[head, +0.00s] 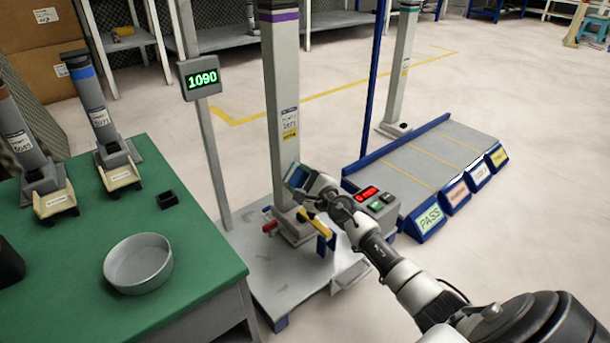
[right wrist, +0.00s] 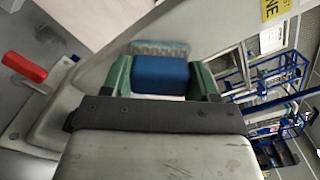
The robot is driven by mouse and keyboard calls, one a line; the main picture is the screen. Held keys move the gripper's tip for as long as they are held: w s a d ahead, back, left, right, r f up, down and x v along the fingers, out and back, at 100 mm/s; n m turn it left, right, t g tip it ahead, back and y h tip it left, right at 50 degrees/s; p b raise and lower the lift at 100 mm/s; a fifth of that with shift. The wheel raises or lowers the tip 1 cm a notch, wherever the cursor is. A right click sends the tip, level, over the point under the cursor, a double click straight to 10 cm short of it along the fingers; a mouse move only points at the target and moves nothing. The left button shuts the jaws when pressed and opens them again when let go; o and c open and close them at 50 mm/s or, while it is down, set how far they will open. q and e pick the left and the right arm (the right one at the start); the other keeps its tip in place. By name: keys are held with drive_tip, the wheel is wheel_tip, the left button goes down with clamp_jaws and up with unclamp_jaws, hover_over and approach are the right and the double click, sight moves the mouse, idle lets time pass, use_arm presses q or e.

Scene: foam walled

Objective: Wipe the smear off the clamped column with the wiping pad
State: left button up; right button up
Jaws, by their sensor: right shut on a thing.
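The clamped column (head: 283,110) is a tall grey post with a purple band and labels. It stands upright on a low grey platform with clamps at its foot. My right gripper (head: 302,182) is at the lower part of the column, shut on the blue wiping pad (right wrist: 160,73). In the right wrist view the green fingers of my right gripper (right wrist: 163,78) hold the pad, and its pale front edge is against or very close to the column (right wrist: 200,30). I cannot tell if it touches. I see no smear; the pad and gripper may hide it. My left gripper is not in view.
A green table (head: 190,235) at left holds a grey round dish (head: 138,263), a small black box (head: 167,200) and two tilted columns in stands. Red (head: 268,226) and yellow (head: 316,222) clamp handles flank the column foot. A PASS rack (head: 430,218) stands right.

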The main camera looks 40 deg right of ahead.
drive_tip(key=shift+s+a+r+p, duration=0.15)
drive_tip(key=shift+a+p, duration=0.3)
drive_tip(key=shift+a, duration=0.75)
drive_tip(key=s+p, duration=0.1)
drive_tip(key=s, duration=0.5)
drive_tip(key=shift+d, duration=0.25)
drive_tip(key=s, duration=0.3)
drive_tip(key=shift+d, duration=0.15)
